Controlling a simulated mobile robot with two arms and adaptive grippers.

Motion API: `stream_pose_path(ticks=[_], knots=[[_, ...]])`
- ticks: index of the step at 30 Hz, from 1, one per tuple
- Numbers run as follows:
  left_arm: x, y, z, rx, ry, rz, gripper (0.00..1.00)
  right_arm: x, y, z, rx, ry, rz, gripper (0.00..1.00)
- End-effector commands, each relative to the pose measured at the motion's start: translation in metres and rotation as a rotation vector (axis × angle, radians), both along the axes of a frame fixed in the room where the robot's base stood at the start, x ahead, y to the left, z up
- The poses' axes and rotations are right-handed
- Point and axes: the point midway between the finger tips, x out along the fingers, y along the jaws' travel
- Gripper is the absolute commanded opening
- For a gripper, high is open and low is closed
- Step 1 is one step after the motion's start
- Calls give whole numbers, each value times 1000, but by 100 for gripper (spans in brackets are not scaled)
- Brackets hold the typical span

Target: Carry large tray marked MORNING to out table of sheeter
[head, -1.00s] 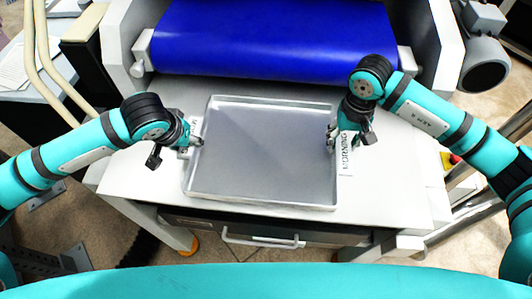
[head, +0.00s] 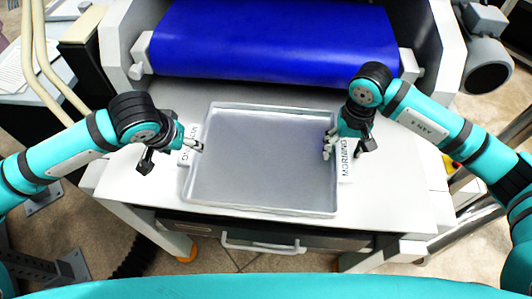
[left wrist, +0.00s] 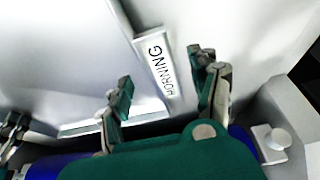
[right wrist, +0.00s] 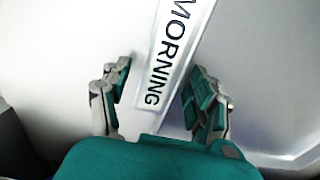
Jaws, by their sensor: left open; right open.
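The large grey metal tray (head: 262,160) lies flat on the white table of the sheeter, in front of the blue belt. A white MORNING label is on its right rim (head: 346,160), and another is on its left rim (head: 188,146). My left gripper (head: 192,147) is open at the left rim; in the left wrist view its fingers (left wrist: 165,100) stand apart on either side of the label. My right gripper (head: 333,145) is open at the right rim; in the right wrist view its fingers (right wrist: 160,95) straddle the labelled rim (right wrist: 172,60). Contact with the rim cannot be told.
The blue belt roller (head: 275,38) of the sheeter stands behind the tray. The white table (head: 405,180) is bare to the right of the tray. A drawer handle (head: 262,243) sticks out below the front edge. Pale hoses (head: 50,50) hang at the left.

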Motion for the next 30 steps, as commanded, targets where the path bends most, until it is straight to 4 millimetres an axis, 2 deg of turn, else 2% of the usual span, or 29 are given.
stream_pose_path(ticks=[3,9,13,17,20,30], knots=[[-10,1,27,-1,-6,-1,62,0,0,0,1,0,0,61],[-24,3,61,0,-4,0,62,0,0,0,1,0,1,61],[-29,4,74,1,-3,2,62,0,0,0,1,0,1,61],[-32,4,79,2,0,1,62,0,1,5,2,-1,1,61],[-32,4,79,1,0,2,62,1,0,17,1,-4,1,61],[-32,4,79,1,0,2,62,1,0,88,0,-5,0,61]])
